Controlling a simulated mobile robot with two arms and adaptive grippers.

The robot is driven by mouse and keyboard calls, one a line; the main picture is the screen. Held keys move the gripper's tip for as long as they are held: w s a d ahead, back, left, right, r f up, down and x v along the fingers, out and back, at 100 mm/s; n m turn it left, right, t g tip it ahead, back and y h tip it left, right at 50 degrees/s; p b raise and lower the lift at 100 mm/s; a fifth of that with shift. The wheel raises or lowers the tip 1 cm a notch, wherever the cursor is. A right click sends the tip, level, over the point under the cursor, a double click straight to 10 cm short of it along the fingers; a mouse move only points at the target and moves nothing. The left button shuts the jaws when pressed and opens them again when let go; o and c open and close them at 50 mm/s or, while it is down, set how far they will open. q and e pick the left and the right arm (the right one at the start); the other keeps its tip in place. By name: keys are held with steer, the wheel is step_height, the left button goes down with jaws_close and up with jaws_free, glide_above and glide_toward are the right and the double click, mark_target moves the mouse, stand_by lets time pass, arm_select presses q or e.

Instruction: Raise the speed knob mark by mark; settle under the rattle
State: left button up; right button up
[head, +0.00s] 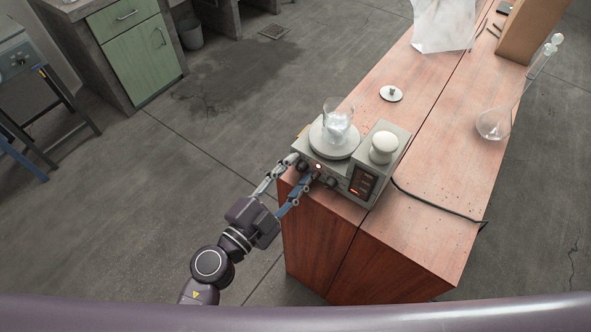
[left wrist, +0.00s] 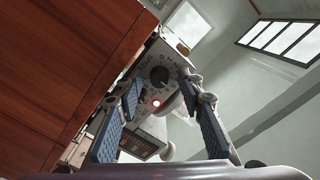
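A grey stirrer unit (head: 325,170) stands at the near end of the wooden bench, with a glass beaker (head: 338,122) of clear contents on its round plate (head: 345,152). My right gripper is not visible.
A white rounded object (head: 384,146) sits on the unit's right part. A dark cable (head: 435,204) runs right across the bench (head: 420,240).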

arm_select(q)
steer(key=shift+c, duration=0.2)
jaws_close()
steer(key=shift+m, duration=0.3)
steer(key=shift+f+m+p, duration=0.1)
steer(key=shift+m+p, duration=0.4)
steer(key=shift+m, duration=1.7)
steer(key=shift+o, duration=0.2)
jaws_free()
